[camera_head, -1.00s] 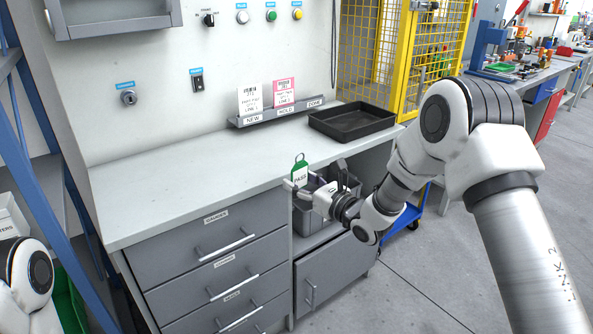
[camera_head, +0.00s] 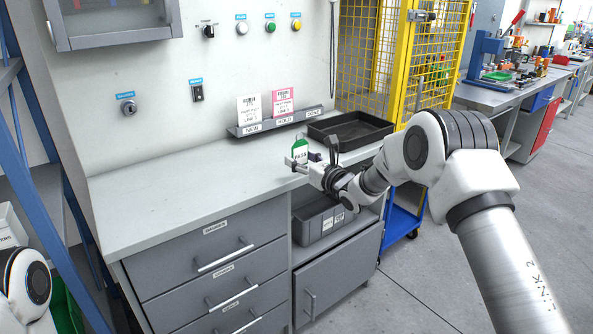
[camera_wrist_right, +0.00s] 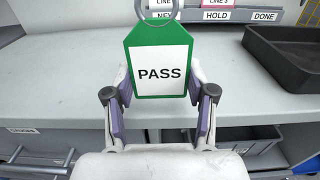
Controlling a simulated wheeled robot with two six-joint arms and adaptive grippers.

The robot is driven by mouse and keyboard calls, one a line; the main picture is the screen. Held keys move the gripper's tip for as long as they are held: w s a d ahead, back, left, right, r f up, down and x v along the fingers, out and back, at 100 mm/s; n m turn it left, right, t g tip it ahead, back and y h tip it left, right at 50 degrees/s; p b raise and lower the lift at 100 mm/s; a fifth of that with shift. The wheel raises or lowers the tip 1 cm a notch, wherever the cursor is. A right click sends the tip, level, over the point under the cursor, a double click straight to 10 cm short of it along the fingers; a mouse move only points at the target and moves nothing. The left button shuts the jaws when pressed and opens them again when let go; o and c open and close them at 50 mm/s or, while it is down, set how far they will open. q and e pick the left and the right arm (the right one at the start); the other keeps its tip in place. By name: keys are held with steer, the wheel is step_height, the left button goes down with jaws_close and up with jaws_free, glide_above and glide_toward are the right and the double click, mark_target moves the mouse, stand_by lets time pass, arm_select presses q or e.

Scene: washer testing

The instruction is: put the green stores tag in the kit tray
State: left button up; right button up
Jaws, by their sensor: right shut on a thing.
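The green tag (camera_head: 300,149) with a white "PASS" label is held upright in my right gripper (camera_head: 303,164), at the front edge of the counter. In the right wrist view the tag (camera_wrist_right: 161,62) stands between the two purple-padded fingers of the gripper (camera_wrist_right: 160,105), with a ring at its top. A black shallow tray (camera_head: 352,137) lies on the counter's right end, to the right of and behind the tag; it looks empty. Its corner also shows in the right wrist view (camera_wrist_right: 288,60). My left gripper is out of view; only part of the left arm shows.
A grey rack (camera_head: 277,122) labelled NEW, HOLD and DONE holds a white card (camera_head: 249,109) and a pink card (camera_head: 283,101). A grey bin (camera_head: 318,221) sits on the shelf below the counter. A yellow mesh cage (camera_head: 404,60) stands behind the tray. The left counter (camera_head: 180,182) is clear.

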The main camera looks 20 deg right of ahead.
mark_target(296, 178)
steer(key=f, duration=0.2)
steer(key=a+f, duration=0.1)
steer(key=shift+w+f, duration=0.4)
steer(key=shift+s+f, duration=0.1)
steer(key=o, duration=1)
